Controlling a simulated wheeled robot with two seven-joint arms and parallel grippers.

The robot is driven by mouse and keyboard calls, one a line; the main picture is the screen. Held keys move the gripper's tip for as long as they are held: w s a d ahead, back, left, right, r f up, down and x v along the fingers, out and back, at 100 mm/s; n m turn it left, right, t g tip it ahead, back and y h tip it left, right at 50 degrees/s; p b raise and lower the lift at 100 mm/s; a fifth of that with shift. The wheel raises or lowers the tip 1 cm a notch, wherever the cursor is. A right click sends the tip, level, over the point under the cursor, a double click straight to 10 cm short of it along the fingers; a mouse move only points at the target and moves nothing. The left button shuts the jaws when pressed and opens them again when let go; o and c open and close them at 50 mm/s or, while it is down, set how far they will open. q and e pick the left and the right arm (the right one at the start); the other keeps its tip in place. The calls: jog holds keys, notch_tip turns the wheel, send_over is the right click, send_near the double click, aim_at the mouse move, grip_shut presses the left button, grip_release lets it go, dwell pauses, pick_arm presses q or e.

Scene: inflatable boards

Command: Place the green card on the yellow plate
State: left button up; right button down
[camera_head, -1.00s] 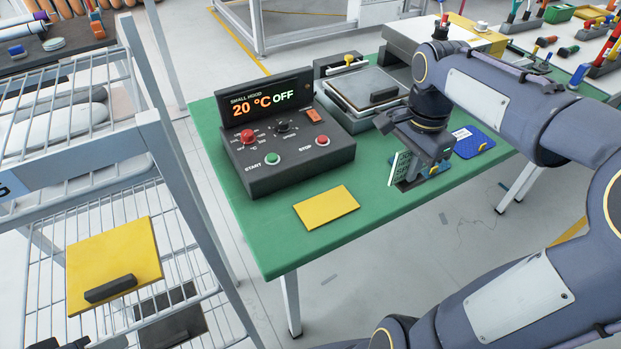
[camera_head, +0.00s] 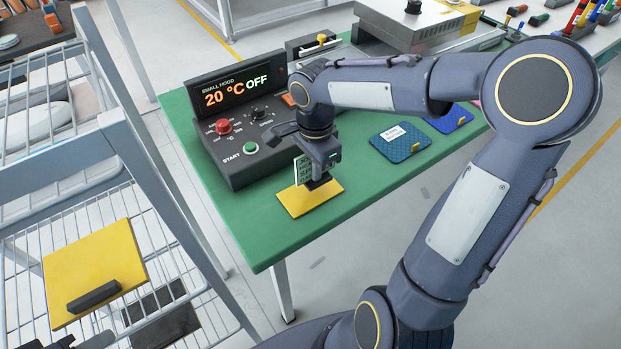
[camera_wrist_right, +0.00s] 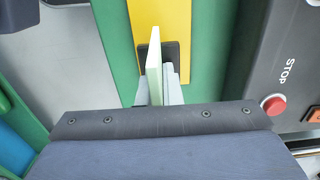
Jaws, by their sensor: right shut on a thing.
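The yellow plate (camera_head: 298,205) lies flat near the front edge of the green table, before the control box; it also shows in the right wrist view (camera_wrist_right: 176,22). My right gripper (camera_head: 314,180) points down over the plate, shut on the green card (camera_head: 301,168). The card is held upright, its printed face towards the left. In the right wrist view the card (camera_wrist_right: 154,55) shows as a thin pale green edge between the fingers. Whether its lower edge touches the plate I cannot tell. My left gripper is out of view.
The black control box (camera_head: 235,165), reading 20 °C OFF, stands close behind the plate. Textured blue plates (camera_head: 418,153) lie to the right on the green table (camera_head: 245,230). A wire shelf at left holds another yellow plate (camera_head: 90,258) with a dark handle.

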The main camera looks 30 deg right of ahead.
aim_at(311, 181)
jog(key=shift+a+f, duration=0.2)
jog(key=shift+f, duration=0.05)
jog(key=f, duration=0.3)
jog(key=shift+w+a+f, duration=0.15)
jog(key=shift+w+f, duration=0.05)
jog(key=shift+f, duration=0.1)
jog(key=shift+b, duration=0.3)
jog(key=c, duration=1.6)
grip_release()
jog(key=shift+f, duration=0.1)
